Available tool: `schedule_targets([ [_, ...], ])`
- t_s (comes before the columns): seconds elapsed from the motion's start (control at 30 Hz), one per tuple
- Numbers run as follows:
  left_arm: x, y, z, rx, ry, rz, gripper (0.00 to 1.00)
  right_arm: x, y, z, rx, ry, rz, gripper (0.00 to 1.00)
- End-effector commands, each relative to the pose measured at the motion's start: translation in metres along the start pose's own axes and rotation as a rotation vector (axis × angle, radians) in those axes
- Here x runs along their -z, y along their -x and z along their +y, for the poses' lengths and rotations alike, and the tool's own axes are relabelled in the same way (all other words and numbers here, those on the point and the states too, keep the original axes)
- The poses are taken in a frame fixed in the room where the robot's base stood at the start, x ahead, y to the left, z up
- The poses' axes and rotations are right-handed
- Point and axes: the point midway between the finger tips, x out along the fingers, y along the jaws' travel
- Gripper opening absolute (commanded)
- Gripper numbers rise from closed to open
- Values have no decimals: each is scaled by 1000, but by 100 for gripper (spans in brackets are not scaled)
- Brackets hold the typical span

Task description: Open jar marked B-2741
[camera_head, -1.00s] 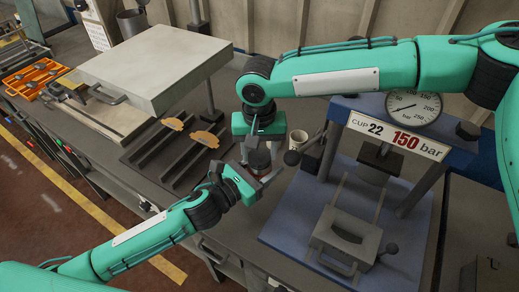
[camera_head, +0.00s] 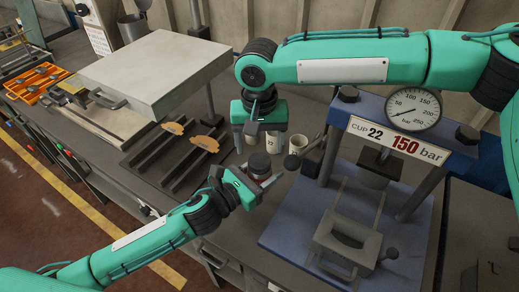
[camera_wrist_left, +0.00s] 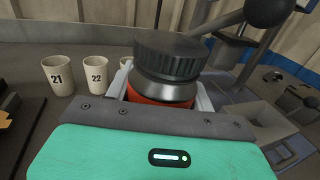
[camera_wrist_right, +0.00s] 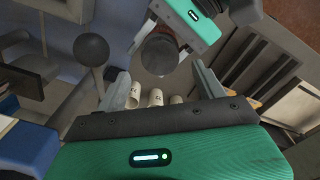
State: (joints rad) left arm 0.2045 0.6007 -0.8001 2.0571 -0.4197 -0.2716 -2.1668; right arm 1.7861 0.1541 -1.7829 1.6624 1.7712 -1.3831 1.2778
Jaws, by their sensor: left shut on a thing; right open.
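A jar with a red body and a black ribbed lid (camera_wrist_left: 170,55) is in my left gripper, upright in the left wrist view. The lid sits on the jar's dark neck. The lid shows from above in the head view (camera_head: 259,162). My left gripper (camera_head: 262,182) is shut around the red body (camera_wrist_left: 160,93), above the bench. My right gripper (camera_head: 260,138) is open and empty, above and behind the jar. In the right wrist view, the jar's dark round lid (camera_wrist_right: 160,52) lies beyond the open fingers (camera_wrist_right: 160,88). I cannot read any B-2741 marking.
Several pale cups stand behind the jar, including cup 21 (camera_wrist_left: 58,75) and cup 22 (camera_wrist_left: 95,73). A blue press (camera_head: 275,235) with a gauge (camera_head: 413,108) stands right. Dark rails (camera_head: 165,150) with brown pieces lie left, beside a grey-lidded box (camera_head: 155,68).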

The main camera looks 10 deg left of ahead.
Motion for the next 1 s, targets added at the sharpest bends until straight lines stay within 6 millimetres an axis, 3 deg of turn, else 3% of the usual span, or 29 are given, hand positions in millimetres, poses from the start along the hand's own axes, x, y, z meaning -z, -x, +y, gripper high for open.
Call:
schedule_targets([
  [0.3, -1, 0, 0, 0, 0, -2, 0, 0, 30, -1, 2, -141, 0, 67],
  [0.43, -1, 0, 0, 0, 0, -2, 0, -1, 32, 0, -1, -184, -1, 67],
  [0.8, -1, 0, 0, 0, 0, -2, 0, -1, -20, 0, -1, -185, -2, 67],
  [1.0, -1, 0, 0, 0, 0, -2, 0, -1, -39, -1, 0, -185, 0, 67],
])
